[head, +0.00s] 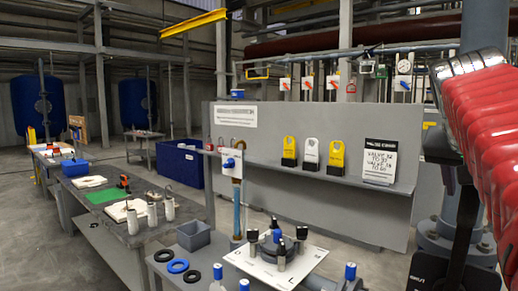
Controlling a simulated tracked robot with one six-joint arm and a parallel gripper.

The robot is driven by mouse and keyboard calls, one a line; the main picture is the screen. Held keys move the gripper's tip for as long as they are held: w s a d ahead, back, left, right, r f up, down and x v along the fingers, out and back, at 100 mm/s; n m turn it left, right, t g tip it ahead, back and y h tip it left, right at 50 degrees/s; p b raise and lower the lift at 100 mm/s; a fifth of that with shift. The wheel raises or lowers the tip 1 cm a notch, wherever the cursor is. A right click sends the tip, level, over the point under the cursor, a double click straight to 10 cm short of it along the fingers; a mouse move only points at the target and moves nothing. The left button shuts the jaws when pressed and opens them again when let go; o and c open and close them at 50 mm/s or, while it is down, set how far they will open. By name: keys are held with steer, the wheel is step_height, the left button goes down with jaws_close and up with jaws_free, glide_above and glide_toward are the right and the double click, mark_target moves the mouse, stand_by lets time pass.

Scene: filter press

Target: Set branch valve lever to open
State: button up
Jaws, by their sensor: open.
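Several valve levers show, and I cannot tell which is the branch valve lever. A row of red-and-white valve handles sits on the pipe above the grey panel: a left one (284,84), a middle one (308,83) and a right one (333,81). A yellow lever (257,74) is left of them. A blue handle (231,163) sits on a white plate on a post left of the panel. My red ribbed arm fills the right edge. My gripper's fingertips do not show.
Below stands a bench with a white plate (275,268), rings (178,266) and a grey bin (193,235). A blue crate (180,163) and a tool-covered table (95,225) are left.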

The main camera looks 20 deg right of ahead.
steer(key=shift+w+r, duration=0.1)
steer(key=shift+r, duration=2.7)
steer(key=shift+w, duration=0.1)
